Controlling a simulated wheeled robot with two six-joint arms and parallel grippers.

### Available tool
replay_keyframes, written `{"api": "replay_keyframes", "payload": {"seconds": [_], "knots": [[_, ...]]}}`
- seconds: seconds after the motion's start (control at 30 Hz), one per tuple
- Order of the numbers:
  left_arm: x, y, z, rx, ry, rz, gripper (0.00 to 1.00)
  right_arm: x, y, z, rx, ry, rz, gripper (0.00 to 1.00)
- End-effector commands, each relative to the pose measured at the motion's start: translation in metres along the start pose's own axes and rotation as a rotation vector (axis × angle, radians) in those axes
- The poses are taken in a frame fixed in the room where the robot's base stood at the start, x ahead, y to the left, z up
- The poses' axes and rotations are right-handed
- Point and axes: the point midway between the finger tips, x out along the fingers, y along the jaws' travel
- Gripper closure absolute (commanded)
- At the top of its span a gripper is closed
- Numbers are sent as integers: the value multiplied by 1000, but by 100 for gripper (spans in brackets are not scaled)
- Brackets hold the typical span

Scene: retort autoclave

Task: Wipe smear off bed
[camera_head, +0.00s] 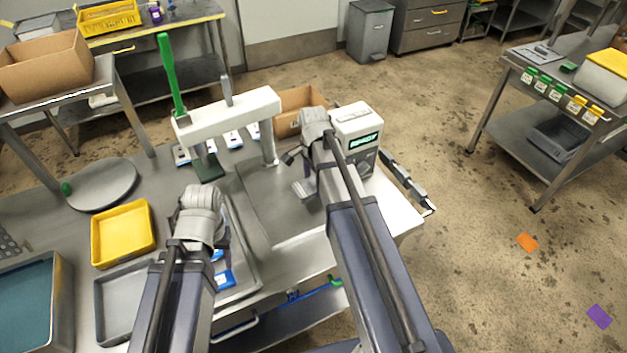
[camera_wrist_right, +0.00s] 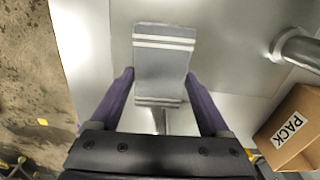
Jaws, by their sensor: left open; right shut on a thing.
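The bed is a flat, shiny metal plate (camera_head: 270,212) in front of the white machine. It also fills much of the right wrist view (camera_wrist_right: 235,75). My right gripper (camera_wrist_right: 159,76) is shut on a folded grey cloth (camera_wrist_right: 163,60) with white stripes, its purple fingers on either side. The cloth also shows in the head view (camera_head: 303,188), low over the bed; I cannot tell if it touches. I make out no clear smear. My left gripper (camera_head: 222,235) is open, left of the bed over a tray, its fingers mostly hidden by its wrist.
A white machine with a READY display (camera_head: 363,142) stands right behind the bed, joined to a white crossbar (camera_head: 228,115) on posts. A cardboard box marked PACK (camera_wrist_right: 290,130) is close by. A yellow tray (camera_head: 123,232) and a round grey plate (camera_head: 101,184) lie left.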

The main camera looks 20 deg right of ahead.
Motion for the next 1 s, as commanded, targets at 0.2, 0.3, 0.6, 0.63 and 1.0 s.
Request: {"api": "replay_keyframes", "payload": {"seconds": [0.2, 0.3, 0.6, 0.63, 1.0], "knots": [[-11, -1, 1, 0, 0, 0, 50, -11, 0, 0, 0, 0, 0, 72], [-21, -2, 1, 0, 0, 0, 50, -21, 0, 0, 0, 0, 0, 72], [-30, -3, 2, 0, 0, 0, 50, -30, 0, 0, 0, 0, 0, 72], [-30, -3, 2, 0, 0, 0, 50, -30, 0, 0, 0, 0, 0, 72], [-30, -3, 2, 0, 0, 0, 50, -30, 0, 0, -1, 0, 0, 72]]}}
